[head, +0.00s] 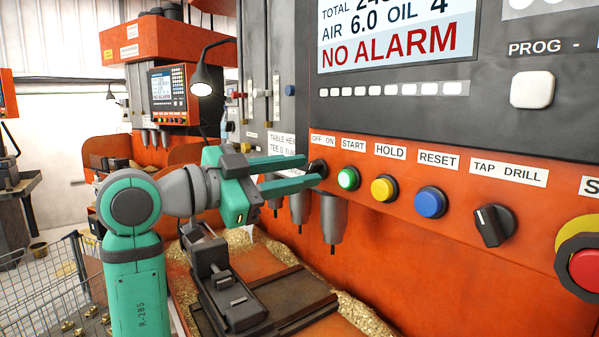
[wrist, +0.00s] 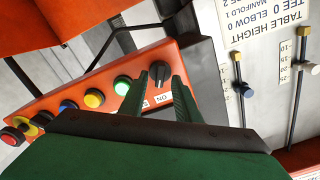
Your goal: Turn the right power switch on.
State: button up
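The right power switch is a black rotary knob (head: 318,167) below the OFF ON label (head: 323,140) on the right machine's orange panel. My gripper (head: 315,172) reaches it from the left, with its green fingers apart. In the wrist view the black knob (wrist: 160,71) shows between the two fingertips of my gripper (wrist: 160,78). The fingers are open, one on each side of it; I cannot tell whether they touch it. The fingers partly hide the knob in the head view, and its pointer direction is not clear.
Right of the switch are a lit green START button (head: 348,178), a yellow HOLD button (head: 383,188), a blue RESET button (head: 430,202) and a TAP DRILL knob (head: 494,225). Spindles (head: 333,220) and a vise (head: 225,290) are below. A second machine (head: 165,40) stands behind left.

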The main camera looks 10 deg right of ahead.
jog(key=v, duration=1)
jog(key=shift+a+f, duration=0.1)
